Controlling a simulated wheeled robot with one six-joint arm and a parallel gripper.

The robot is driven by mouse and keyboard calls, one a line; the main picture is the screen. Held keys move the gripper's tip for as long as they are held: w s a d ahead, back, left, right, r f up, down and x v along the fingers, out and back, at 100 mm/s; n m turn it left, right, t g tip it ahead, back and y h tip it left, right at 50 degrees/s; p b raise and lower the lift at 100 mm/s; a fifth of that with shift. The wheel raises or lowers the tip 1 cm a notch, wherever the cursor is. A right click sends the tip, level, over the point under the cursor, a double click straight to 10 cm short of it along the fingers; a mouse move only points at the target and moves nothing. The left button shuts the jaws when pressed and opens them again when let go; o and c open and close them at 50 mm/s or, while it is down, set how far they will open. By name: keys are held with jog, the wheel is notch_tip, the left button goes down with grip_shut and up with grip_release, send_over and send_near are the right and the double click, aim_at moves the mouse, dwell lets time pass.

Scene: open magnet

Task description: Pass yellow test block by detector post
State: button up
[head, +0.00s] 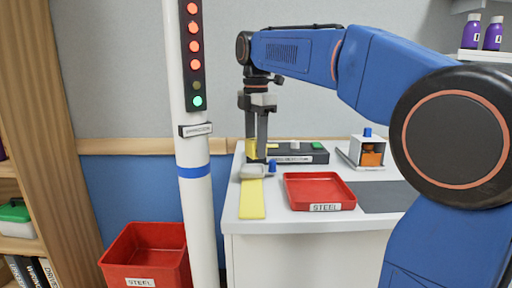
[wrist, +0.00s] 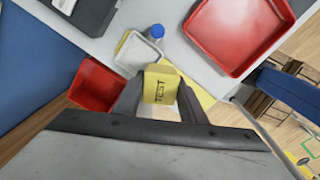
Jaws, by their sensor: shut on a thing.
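My gripper (head: 256,158) points down above the left back part of the white table and is shut on the yellow test block (head: 250,148). In the wrist view the yellow test block (wrist: 161,88) shows its TEST label between the fingertips of my gripper (wrist: 160,100). The detector post (head: 196,221) is a white column with a blue band, left of the gripper and apart from the block in the picture. Its light panel (head: 193,54) shows several red lights and a green one at the bottom lit.
A small pale tray (head: 252,171) and a blue-topped item (head: 272,167) are just below the gripper. A yellow strip (head: 252,205) marks the table's left edge. A red STEEL tray (head: 318,177) lies right. A red STEEL bin (head: 120,265) stands on the floor by the post.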

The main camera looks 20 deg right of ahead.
jog(key=shift+w+d, duration=0.25)
jog(key=shift+w, duration=0.5)
jog(key=shift+w+d, duration=0.2)
jog(key=shift+w, duration=0.5)
jog(key=shift+w+d, duration=0.25)
jog(key=shift+w, duration=0.5)
